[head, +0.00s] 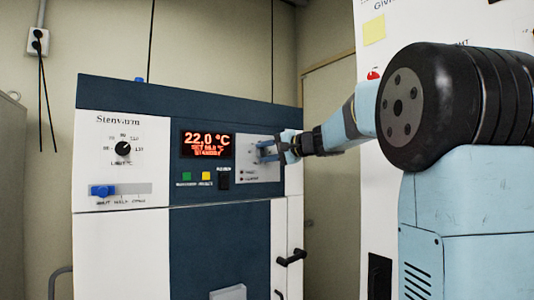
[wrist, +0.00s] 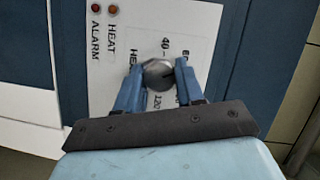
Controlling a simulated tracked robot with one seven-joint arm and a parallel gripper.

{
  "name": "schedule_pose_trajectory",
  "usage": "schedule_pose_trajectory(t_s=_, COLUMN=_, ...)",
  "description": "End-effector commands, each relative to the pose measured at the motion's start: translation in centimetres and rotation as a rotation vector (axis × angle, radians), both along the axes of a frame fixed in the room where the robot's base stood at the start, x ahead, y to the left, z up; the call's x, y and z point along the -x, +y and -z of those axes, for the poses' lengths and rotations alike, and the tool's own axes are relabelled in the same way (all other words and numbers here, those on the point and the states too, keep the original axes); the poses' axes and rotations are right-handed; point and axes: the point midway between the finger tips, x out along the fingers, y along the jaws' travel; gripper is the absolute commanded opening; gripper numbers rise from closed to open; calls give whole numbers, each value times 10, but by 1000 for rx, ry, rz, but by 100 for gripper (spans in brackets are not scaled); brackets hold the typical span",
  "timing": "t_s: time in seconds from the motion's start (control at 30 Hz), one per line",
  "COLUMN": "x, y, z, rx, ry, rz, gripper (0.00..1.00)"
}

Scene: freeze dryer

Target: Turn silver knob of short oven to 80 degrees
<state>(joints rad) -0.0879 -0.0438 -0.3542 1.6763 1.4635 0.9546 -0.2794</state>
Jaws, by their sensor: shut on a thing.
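The silver knob (wrist: 158,74) sits on a pale panel of the oven, with the marks 40 and 120 printed near it in the wrist view. My gripper (wrist: 157,82) is shut on the knob, one blue finger on each side. In the head view my gripper (head: 268,151) reaches the oven's panel from the right and hides the knob. The oven (head: 120,245) is white and dark blue. Its display (head: 207,144) reads 22.0 °C, with smaller text below that is hard to read, the last line looking like STANDBY.
A black dial (head: 123,148) and a blue slider (head: 103,191) are on the oven's left panel. Green and yellow buttons (head: 206,176) and a black switch (head: 224,180) sit below the display. A black door handle (head: 292,257) is lower right. A white cabinet stands at the right.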

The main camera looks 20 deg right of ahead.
Motion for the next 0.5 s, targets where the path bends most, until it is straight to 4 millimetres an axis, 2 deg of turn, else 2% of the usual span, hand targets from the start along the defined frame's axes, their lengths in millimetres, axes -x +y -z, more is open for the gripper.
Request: schedule_pose_trajectory(t_s=0.5, x=-1, y=-3, z=6, rx=-370, ry=126, rz=7, gripper=7)
